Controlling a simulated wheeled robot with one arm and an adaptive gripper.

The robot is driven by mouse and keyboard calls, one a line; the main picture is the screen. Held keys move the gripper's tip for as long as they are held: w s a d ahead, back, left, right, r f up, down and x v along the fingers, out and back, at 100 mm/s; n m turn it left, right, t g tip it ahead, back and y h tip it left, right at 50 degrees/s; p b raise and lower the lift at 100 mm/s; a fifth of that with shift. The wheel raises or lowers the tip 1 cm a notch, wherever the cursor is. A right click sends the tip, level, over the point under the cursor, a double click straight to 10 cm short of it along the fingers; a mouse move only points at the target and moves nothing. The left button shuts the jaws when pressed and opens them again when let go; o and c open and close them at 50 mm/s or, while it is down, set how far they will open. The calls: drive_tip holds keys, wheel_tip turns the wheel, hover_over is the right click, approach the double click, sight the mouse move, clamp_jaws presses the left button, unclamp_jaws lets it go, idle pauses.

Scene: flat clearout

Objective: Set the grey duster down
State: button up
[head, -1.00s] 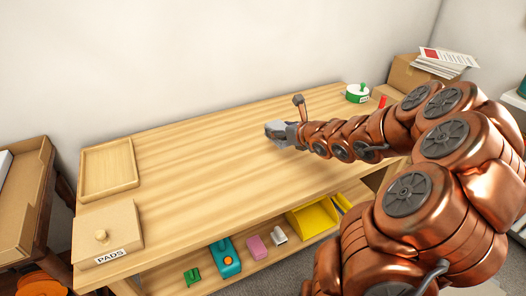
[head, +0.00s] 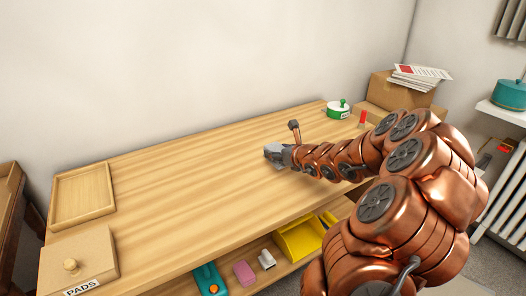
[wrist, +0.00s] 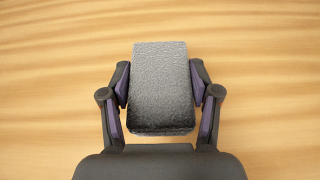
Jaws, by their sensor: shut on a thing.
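The grey duster (wrist: 160,84) is a fuzzy block between the two fingers of my gripper (wrist: 160,100) in the wrist view. The fingers press on its left and right sides. In the head view my gripper (head: 282,152) is over the middle of the wooden table (head: 200,170), with the duster (head: 273,152) at its tip. Bare tabletop fills the background of the wrist view. I cannot tell whether the duster touches the table or is just above it.
A wooden tray (head: 82,219) and a box labelled PADS (head: 105,254) are at the table's left. A green-and-white round tin (head: 338,113) and a red item (head: 362,118) are at the far right. The lower shelf holds a yellow bin (head: 297,241) and small items. The middle tabletop is clear.

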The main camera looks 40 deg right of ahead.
drive_tip(key=w, duration=0.5)
drive_tip(key=w+p, duration=0.1)
drive_tip(key=w, duration=0.2)
drive_tip(key=shift+w+d+f, duration=0.1)
drive_tip(key=shift+w+f, duration=0.25)
drive_tip(key=shift+f, duration=1.8)
drive_tip(key=shift+f+b, duration=0.2)
drive_tip(key=shift+b, duration=0.15)
drive_tip(key=o, duration=1.2)
drive_tip(key=shift+c, duration=0.2)
drive_tip(key=shift+r+p, duration=0.2)
drive_tip(key=shift+p, duration=0.1)
